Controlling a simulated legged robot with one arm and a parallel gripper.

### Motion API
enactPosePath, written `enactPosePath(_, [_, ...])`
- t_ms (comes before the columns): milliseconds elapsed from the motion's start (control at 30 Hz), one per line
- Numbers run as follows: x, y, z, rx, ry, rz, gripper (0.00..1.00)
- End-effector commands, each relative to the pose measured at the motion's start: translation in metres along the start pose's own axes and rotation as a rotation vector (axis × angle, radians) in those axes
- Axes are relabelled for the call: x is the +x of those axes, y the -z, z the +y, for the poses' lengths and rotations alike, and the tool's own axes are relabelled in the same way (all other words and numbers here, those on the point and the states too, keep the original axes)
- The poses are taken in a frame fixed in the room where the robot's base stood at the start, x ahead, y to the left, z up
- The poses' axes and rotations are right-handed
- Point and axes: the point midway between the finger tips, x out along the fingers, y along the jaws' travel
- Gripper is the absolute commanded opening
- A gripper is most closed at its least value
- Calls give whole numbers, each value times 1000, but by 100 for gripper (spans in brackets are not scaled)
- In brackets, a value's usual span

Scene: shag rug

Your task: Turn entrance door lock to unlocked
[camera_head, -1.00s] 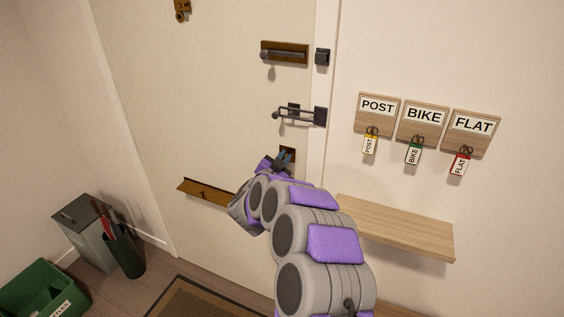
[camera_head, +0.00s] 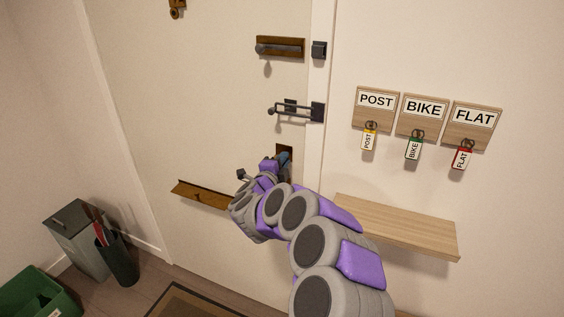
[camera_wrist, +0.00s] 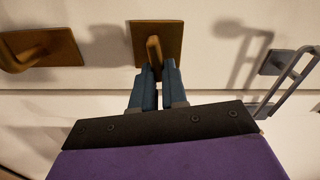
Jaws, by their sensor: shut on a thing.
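The entrance door (camera_head: 200,110) is closed. Its lock has a small brass-brown square plate (camera_head: 285,150) near the door's right edge, below a swing-bar latch. In the wrist view this lock plate (camera_wrist: 172,36) carries a brass thumb-turn (camera_wrist: 154,52) that stands out from it. My gripper (camera_head: 283,160) is at the lock. In the wrist view my gripper's two blue fingers (camera_wrist: 158,76) are shut on the thumb-turn's end. The fingers hide part of the turn, and its exact angle is hard to tell.
The swing-bar latch (camera_head: 295,110) and a slide bolt (camera_head: 280,47) are above the lock. A brass mail flap (camera_head: 200,195) is lower left. Keys hang under POST, BIKE and FLAT boards (camera_head: 425,120), above a wooden shelf (camera_head: 400,228). Bins (camera_head: 77,240) stand at left.

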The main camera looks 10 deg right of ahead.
Motion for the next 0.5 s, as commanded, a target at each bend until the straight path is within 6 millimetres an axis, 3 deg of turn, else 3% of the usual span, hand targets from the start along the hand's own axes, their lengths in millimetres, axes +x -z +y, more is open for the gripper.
enactPosePath(500, [0,-1,8,192,-8,-1,0])
